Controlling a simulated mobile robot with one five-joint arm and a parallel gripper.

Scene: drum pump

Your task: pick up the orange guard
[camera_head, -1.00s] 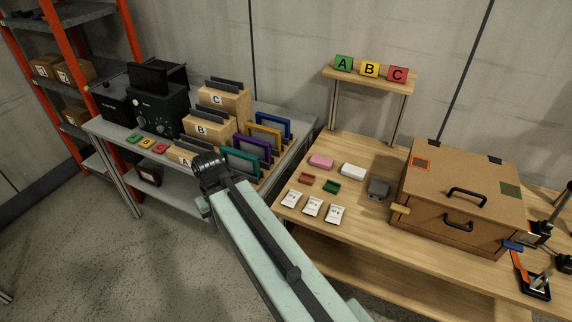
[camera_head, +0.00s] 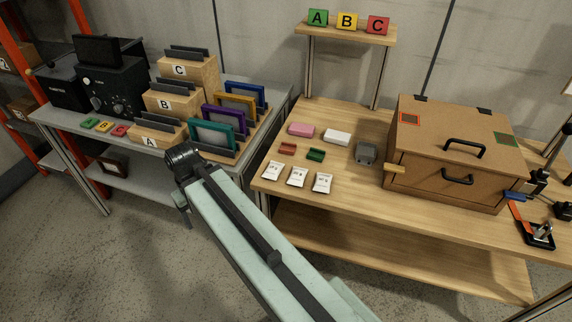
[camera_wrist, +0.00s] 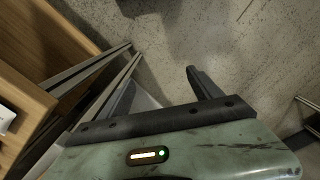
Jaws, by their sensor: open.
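An orange frame-shaped panel (camera_head: 236,106) stands in the slotted wooden rack on the left bench, between a blue and a purple panel. A separate flat orange piece (camera_head: 516,213) lies at the right end of the wooden table, beside a black clamp-like tool. I cannot tell for certain which one is the guard. My gripper (camera_head: 181,156) is in front of the left bench, apart from both. It is open, with nothing seen in it. The wrist view shows one dark finger (camera_wrist: 205,84) over bare floor.
A brown box (camera_head: 450,150) with black handles stands on the wooden table. Small pink, white, grey, red and green blocks and white packets (camera_head: 297,176) lie left of it. A black machine (camera_head: 108,83) stands on the left bench. Open floor lies in front.

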